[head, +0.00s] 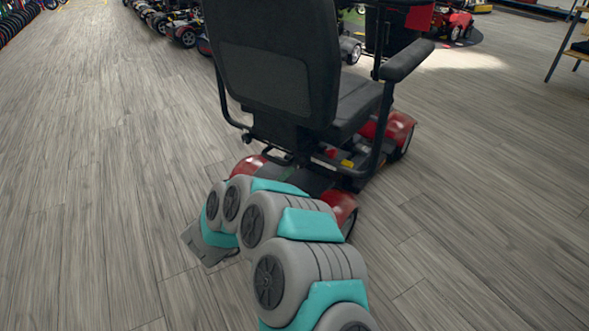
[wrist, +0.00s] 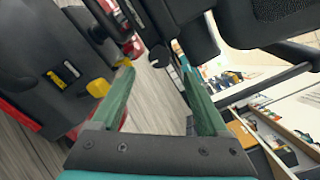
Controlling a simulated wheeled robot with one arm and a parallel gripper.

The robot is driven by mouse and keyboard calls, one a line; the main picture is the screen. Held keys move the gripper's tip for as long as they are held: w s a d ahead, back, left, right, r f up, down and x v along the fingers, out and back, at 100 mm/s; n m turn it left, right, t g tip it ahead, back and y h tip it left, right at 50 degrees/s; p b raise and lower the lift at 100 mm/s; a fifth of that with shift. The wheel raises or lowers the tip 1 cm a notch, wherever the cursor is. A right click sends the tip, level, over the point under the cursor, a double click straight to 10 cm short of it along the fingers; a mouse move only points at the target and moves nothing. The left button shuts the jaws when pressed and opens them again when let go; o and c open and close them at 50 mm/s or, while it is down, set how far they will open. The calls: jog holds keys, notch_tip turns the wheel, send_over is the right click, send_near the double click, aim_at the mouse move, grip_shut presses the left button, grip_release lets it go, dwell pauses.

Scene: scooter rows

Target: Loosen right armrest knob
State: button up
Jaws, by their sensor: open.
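The red and black scooter's seat (head: 275,65) has its back to me in the head view. Its right armrest (head: 407,60) sticks out to the right on a black bent bracket (head: 380,125). In the wrist view, a small dark rounded part (wrist: 159,55) that looks like a knob shows under the seat, ahead of and between my fingertips. I cannot tell for sure that it is the right armrest knob. My gripper (wrist: 158,76) is open with two green fingers and nothing between them. In the head view my arm reaches low behind the seat, and the fingers are hidden.
A yellow part (wrist: 98,88) on the scooter's black body lies beside my left finger in the wrist view. Red rear fenders (head: 340,205) stand close to my arm. More scooters (head: 180,30) are lined up behind. The wood floor is clear on both sides.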

aim_at(298, 164)
jog(key=x, duration=0.7)
jog(key=shift+w+p, duration=0.15)
jog(key=shift+p, duration=0.15)
grip_shut()
